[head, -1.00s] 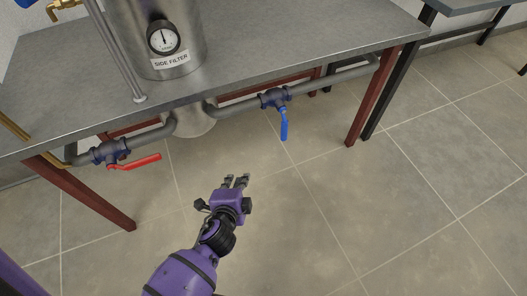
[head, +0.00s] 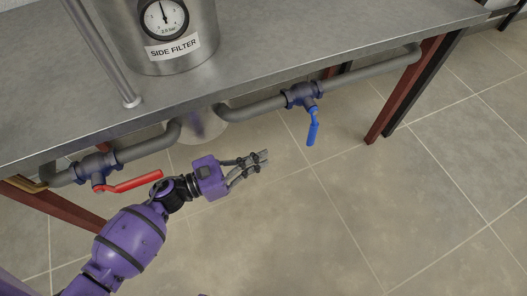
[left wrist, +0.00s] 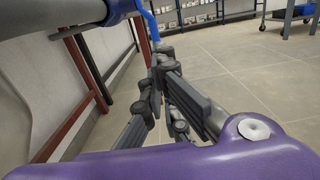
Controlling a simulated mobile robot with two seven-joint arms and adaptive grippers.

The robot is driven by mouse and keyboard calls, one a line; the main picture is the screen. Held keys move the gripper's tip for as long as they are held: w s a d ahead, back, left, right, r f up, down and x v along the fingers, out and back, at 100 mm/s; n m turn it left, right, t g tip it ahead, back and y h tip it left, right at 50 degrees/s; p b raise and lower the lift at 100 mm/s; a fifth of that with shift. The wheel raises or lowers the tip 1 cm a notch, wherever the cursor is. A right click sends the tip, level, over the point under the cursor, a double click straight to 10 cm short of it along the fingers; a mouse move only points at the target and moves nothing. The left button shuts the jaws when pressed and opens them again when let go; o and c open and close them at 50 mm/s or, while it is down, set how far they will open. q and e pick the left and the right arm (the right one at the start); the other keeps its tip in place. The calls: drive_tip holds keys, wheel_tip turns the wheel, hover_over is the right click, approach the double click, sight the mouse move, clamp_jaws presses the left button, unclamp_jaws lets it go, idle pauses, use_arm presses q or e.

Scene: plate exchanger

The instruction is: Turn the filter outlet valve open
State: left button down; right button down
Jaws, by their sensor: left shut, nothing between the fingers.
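A blue-handled valve (head: 303,95) sits on the grey pipe right of the side filter (head: 160,32). Its blue lever (head: 313,128) hangs down, crosswise to the pipe. A red-handled valve (head: 97,168) sits on the pipe at the left, its red lever (head: 130,184) pointing right, roughly along the pipe. No label shows which is the outlet valve. My left gripper (head: 264,158) is shut and empty, left of and below the blue lever, apart from it. In the left wrist view, the blue lever (left wrist: 149,22) shows beyond my left gripper (left wrist: 166,56). My right gripper is not in view.
The grey tabletop (head: 270,62) overhangs the pipes. A dark red table leg (head: 405,92) stands to the right of the blue valve. The tiled floor (head: 400,210) is clear in front. Shelves (left wrist: 205,15) stand far back in the left wrist view.

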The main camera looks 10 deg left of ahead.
use_arm(q)
approach(309, 138)
drive_tip(key=x, duration=0.5)
drive_tip(key=shift+w+d+f+b, duration=0.1)
drive_tip(key=shift+w+f+b, duration=0.1)
drive_tip(key=shift+b, duration=0.2)
drive_tip(key=shift+x, duration=0.8)
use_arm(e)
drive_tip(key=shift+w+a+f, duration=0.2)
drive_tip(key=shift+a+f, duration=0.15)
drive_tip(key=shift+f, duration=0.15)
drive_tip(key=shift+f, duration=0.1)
